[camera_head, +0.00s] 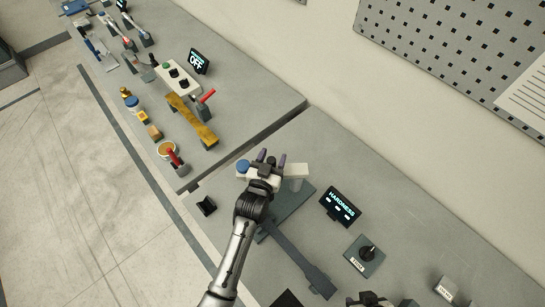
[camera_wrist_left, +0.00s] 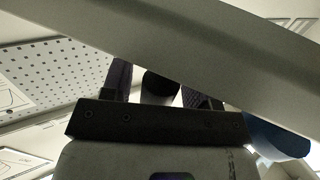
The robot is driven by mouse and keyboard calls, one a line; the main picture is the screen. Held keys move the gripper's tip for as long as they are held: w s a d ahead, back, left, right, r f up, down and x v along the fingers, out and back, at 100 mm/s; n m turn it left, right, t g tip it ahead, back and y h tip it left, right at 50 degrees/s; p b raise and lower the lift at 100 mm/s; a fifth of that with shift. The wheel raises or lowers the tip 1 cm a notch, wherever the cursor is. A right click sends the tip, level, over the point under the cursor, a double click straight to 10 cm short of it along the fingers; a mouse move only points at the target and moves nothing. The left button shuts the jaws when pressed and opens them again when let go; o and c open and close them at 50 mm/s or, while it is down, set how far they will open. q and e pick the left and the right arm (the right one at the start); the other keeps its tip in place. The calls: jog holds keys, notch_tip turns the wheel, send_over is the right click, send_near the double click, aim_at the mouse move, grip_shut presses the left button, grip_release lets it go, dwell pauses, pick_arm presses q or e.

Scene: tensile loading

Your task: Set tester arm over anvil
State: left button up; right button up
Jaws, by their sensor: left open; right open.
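The hardness tester has a pale horizontal arm (camera_head: 298,171) on a grey base plate (camera_head: 289,212), with a blue round cap (camera_head: 243,166) at its left end. My left gripper (camera_head: 269,157) is open at the tester arm, its fingers overlapping it in the head view. In the left wrist view, the fingers (camera_wrist_left: 160,88) stand either side of a dark round post (camera_wrist_left: 160,84), with a wide grey beam across them and the blue cap (camera_wrist_left: 275,138) at right. Contact cannot be told. The anvil is not clearly visible. My right gripper (camera_head: 370,300) is open, only partly in view at the bottom edge.
A HARDNESS display (camera_head: 342,207) stands right of the tester. A switch box (camera_head: 364,254) and a dark grey bar (camera_head: 302,265) lie nearer. A small black block (camera_head: 206,206) is left. Beyond a gap, the far bench holds a yellow bar (camera_head: 190,121) and other tools.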

pick_arm(q)
jog(key=shift+s, duration=0.15)
jog(key=v, duration=1.3)
jog(key=shift+s+a, duration=0.15)
jog(key=shift+s, duration=0.15)
jog(key=shift+c, duration=0.4)
